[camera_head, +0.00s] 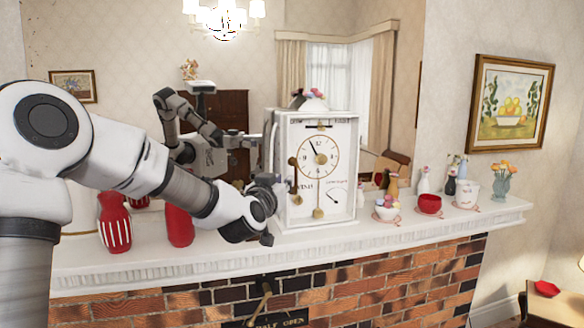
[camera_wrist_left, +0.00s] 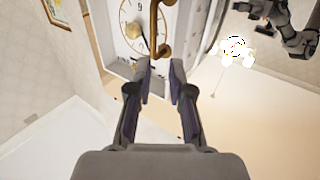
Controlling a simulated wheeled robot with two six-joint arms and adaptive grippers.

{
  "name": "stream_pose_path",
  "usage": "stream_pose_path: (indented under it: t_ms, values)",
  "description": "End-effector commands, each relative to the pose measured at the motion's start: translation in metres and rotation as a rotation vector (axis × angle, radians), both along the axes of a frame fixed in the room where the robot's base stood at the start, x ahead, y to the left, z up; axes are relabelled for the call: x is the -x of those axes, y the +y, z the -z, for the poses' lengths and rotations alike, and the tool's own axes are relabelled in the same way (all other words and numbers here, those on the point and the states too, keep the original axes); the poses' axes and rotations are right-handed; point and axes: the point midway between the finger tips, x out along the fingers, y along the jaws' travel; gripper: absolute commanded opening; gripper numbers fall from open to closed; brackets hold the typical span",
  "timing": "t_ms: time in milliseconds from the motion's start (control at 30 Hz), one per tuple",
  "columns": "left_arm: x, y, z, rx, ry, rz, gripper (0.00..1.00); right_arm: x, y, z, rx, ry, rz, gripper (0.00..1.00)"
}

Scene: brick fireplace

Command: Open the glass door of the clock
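The white clock (camera_head: 344,130) stands upright on the mantel, with a round gold-numbered dial and a glass front door (camera_head: 338,181) that appears shut. A bronze handle (camera_head: 293,176) is on the door's left side. It also shows at the top of the left wrist view (camera_wrist_left: 154,22). My left gripper (camera_head: 279,189) is at the clock's left front edge, close to the handle. In the left wrist view my left gripper (camera_wrist_left: 161,76) has its fingers apart, with the handle's lower end by the tips. I cannot tell whether they touch. My right gripper is not in view.
The white mantel (camera_head: 350,236) runs above a brick fireplace. Red vases (camera_head: 115,222) stand left of the clock, below my left arm. A cup (camera_head: 387,206), a red bowl (camera_head: 429,203) and figurines stand to its right. A mirror behind reflects my body.

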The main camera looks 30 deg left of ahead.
Motion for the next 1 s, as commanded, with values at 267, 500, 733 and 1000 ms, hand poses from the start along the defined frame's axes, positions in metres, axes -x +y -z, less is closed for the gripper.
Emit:
stream_pose_path:
  t_ms: [267, 500, 733, 1000]
  values:
    - [-0.050, 0.013, -0.001, -0.003, 0.006, 0.001, 0.20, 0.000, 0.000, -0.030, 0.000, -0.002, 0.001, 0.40]
    - [-0.068, 0.018, 0.002, 0.000, 0.004, 0.003, 0.20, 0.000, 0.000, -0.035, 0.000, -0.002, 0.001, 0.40]
    - [-0.068, 0.018, 0.003, 0.000, 0.005, 0.003, 0.00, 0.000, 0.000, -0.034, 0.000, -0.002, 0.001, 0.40]
    - [-0.069, 0.016, 0.004, -0.001, 0.005, 0.005, 0.00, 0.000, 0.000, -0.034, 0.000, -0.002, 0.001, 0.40]
